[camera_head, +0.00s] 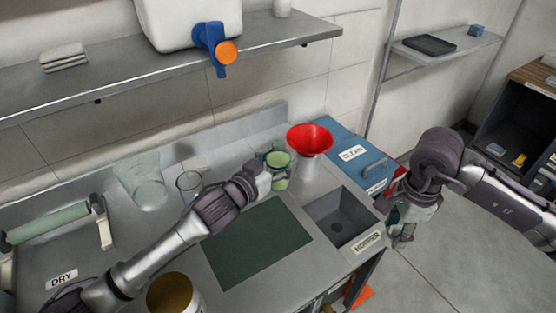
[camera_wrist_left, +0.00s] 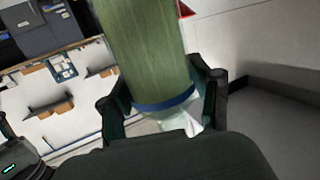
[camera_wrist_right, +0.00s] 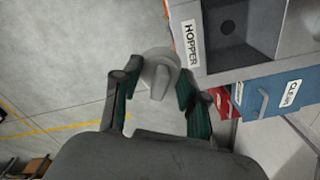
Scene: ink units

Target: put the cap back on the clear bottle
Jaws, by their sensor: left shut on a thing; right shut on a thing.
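My left gripper (camera_head: 268,178) is shut on a clear bottle with green in it (camera_head: 279,160), above the counter near the red funnel. In the left wrist view the green bottle (camera_wrist_left: 145,50) stands large between the fingers (camera_wrist_left: 165,108), with a blue band at finger height. Its mouth cannot be made out clearly. My right gripper (camera_wrist_right: 153,100) is shut on a pale grey round cap (camera_wrist_right: 159,72) with a raised middle. In the head view the right gripper (camera_head: 402,232) hangs over the floor right of the sink, apart from the bottle.
The red funnel (camera_head: 310,139) stands behind the bottle. A sink marked HOPPER (camera_head: 340,218) and a blue CLEAN box (camera_head: 350,165) are to the right. A dark green mat (camera_head: 250,245) lies bare. A glass beaker (camera_head: 149,185), a green roller (camera_head: 47,222) and a brown-topped jar (camera_head: 172,295) are left.

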